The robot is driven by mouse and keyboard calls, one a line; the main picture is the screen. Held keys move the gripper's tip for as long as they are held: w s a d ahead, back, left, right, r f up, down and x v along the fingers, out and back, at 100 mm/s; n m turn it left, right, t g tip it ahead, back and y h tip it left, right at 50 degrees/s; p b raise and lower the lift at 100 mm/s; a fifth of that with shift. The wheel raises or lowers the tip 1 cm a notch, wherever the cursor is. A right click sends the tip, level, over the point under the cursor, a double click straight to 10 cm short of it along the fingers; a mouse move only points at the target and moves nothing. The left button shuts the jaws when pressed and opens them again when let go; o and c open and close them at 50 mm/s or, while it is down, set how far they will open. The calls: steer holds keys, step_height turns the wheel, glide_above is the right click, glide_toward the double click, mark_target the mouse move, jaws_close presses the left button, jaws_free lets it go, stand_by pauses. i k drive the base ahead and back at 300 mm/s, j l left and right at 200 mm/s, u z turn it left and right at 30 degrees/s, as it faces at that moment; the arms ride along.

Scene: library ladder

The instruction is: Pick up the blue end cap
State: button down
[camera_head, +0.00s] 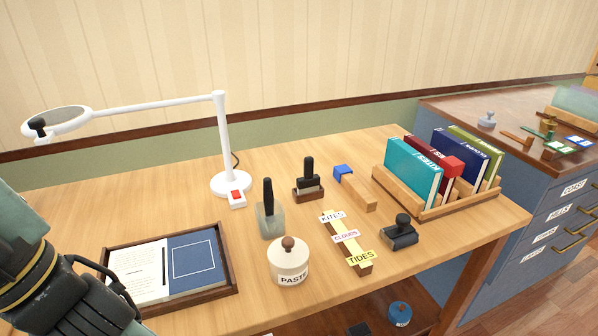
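The arm is well apart from the cap.
A stamp (308,182), a bottle (268,215), a paste jar (288,262) and a label strip (348,243) stand between my arm and the bar. A lamp (225,150) rises behind. A rack of books (418,168) and a dark stamp (401,235) are right of it.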

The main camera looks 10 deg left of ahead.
mark_target(339, 170)
steer(key=i+l+u, duration=0.15)
steer(key=l, duration=0.6)
steer(key=i+l+u, duration=0.2)
steer(key=l, duration=0.55)
steer(key=l+u, duration=0.15)
steer(key=l, duration=0.65)
steer(key=k+j, duration=0.2)
steer(key=j, duration=0.25)
steer(key=k+j+z, duration=0.15)
steer(key=j, duration=0.3)
steer(key=k+j, duration=0.2)
steer(key=j, duration=0.2)
steer(key=k+j+z, duration=0.1)
steer(key=j, duration=0.35)
steer(key=i, duration=0.9)
